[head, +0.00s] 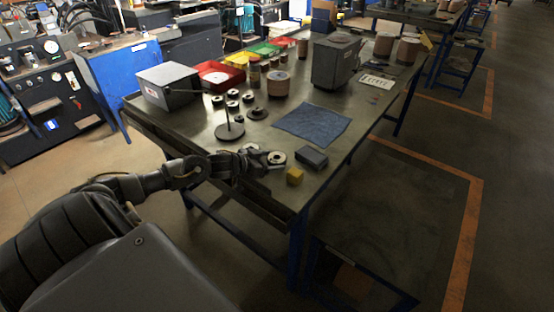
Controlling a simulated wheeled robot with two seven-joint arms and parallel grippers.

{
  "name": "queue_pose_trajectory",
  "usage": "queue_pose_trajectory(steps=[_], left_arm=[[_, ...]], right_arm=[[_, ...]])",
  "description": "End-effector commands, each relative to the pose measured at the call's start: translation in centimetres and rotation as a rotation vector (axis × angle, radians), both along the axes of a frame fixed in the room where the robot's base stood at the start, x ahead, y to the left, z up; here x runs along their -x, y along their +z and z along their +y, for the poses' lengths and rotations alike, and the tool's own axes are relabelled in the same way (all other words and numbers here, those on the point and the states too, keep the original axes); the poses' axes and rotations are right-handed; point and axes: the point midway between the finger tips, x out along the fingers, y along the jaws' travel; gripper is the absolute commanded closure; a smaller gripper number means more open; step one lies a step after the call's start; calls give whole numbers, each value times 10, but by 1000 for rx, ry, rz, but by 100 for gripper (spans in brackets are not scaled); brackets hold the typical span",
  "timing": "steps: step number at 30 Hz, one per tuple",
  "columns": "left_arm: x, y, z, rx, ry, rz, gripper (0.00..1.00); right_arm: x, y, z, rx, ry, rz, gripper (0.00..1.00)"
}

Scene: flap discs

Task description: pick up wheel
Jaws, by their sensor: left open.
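A small dark wheel with a light centre (277,157) lies near the front edge of the workbench. My left gripper (267,161) reaches over the bench from the left, open, with its fingers at this wheel; I cannot tell whether they touch it. Several similar dark discs (258,114) lie farther back. A round dark base with an upright rod (229,131) stands left of the gripper. My right gripper is not in view.
A yellow block (295,176) and a grey-blue block (311,157) sit right of the gripper. A blue cloth (312,122) lies behind them. Grey boxes (335,62) (167,86), a red tray (219,75) and brown cylinders (278,84) stand farther back.

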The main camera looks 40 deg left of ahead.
Motion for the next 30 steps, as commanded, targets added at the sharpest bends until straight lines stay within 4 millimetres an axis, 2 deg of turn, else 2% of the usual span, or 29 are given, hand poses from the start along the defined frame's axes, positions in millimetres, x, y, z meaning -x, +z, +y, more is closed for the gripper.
queue_pose_trajectory(steps=[8, 17, 26, 30], left_arm=[[-2, -1, -1, -1, -1, 0, 26], [-2, -1, -1, -1, -1, 0, 65], [-2, 2, -1, -1, -1, -2, 65], [-2, 10, 0, -3, -2, -3, 65]], right_arm=[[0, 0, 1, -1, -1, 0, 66], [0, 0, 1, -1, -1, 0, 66], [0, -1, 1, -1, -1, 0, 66], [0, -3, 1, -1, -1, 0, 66]])
